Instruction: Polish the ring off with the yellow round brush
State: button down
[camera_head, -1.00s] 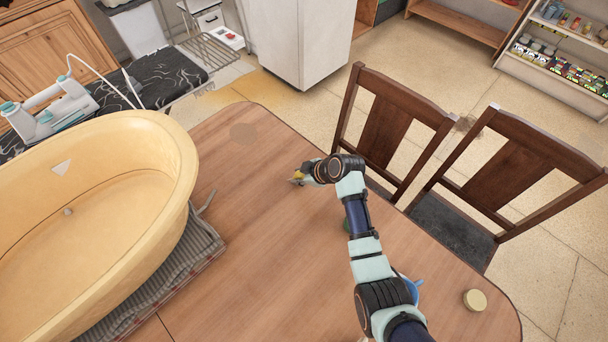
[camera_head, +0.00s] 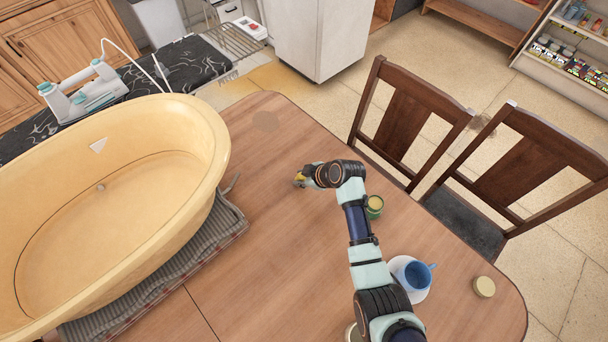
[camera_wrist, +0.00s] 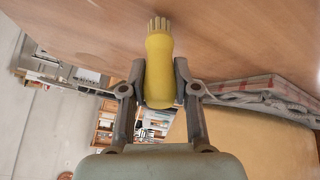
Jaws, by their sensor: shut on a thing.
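A faint darker round ring mark (camera_head: 265,121) lies on the wooden table (camera_head: 255,260), near its far left corner. My gripper (camera_head: 305,177) is over the table, right of the mark and nearer the camera. It is shut on the yellow round brush (camera_wrist: 160,65), which also shows in the head view (camera_head: 299,178). In the wrist view, my gripper (camera_wrist: 159,78) has one finger on each side of the brush handle. The pale bristles (camera_wrist: 160,24) point away from the palm. I cannot tell whether they touch the wood. The mark is not visible in the wrist view.
A large yellow tub (camera_head: 205,190) stands on a striped cloth (camera_head: 228,228) at the left. A green jar (camera_head: 375,206), a blue cup (camera_head: 417,274) on a saucer (camera_head: 420,296) and a round lid (camera_head: 484,287) are at the right. Two chairs (camera_head: 410,110) (camera_head: 530,165) line the far right edge.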

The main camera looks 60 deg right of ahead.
jog(key=r, duration=0.1)
jog(key=r+p, duration=0.1)
jog(key=r, duration=0.1)
jog(key=shift+d, duration=0.4)
jog(key=shift+r+p, duration=2.15)
jog(key=shift+r, duration=0.1)
jog(key=shift+a, duration=0.1)
